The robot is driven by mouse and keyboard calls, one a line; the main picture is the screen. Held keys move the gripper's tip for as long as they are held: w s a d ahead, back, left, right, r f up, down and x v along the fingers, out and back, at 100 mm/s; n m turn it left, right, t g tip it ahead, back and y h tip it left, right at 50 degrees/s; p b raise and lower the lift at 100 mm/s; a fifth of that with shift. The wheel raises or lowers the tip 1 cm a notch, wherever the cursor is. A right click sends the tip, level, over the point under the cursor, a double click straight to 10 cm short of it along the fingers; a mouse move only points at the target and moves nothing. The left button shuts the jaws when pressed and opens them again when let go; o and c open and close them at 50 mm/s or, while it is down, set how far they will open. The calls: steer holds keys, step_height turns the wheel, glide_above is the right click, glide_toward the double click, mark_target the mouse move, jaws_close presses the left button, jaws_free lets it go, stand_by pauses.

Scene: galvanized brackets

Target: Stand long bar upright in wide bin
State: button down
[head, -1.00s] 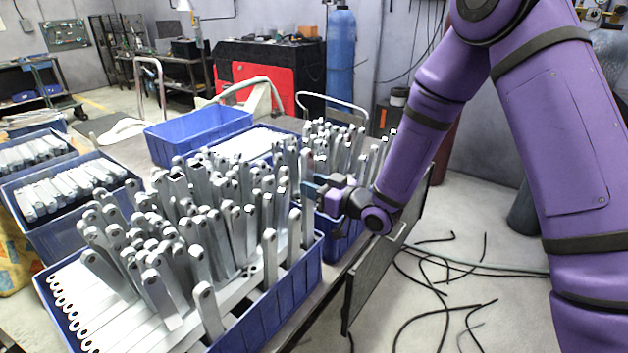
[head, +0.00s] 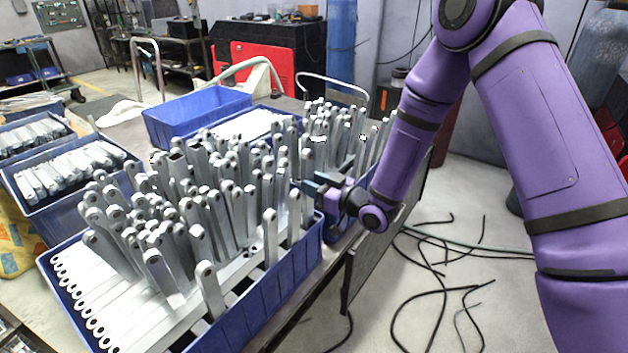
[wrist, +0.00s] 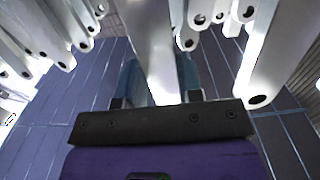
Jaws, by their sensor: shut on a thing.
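The wide bin (head: 268,306) is a long blue crate in the front of the head view, crowded with grey galvanized bars that mostly stand upright or lean. My gripper (head: 316,187) is at the bin's far right corner, beside the upright bars. In the wrist view my gripper (wrist: 158,85) is shut on a long grey bar (wrist: 149,45), which runs between its two blue-grey fingers. Other bars flank it on both sides, apart from the fingers. In the head view I cannot clearly tell the held bar from its neighbours, and its lower end is hidden.
Flat bars (head: 105,298) line the bin's left part. Another blue bin with upright bars (head: 337,125) stands behind my gripper. An empty blue bin (head: 195,118) is farther back, and bins of bars (head: 75,170) stand at left. Black cables (head: 440,290) lie on the floor at right.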

steer(key=shift+f, duration=0.1)
stand_by(0.3)
steer(key=c, duration=0.7)
jaws_free()
steer(key=v, duration=1.1)
steer(key=shift+w, duration=0.1)
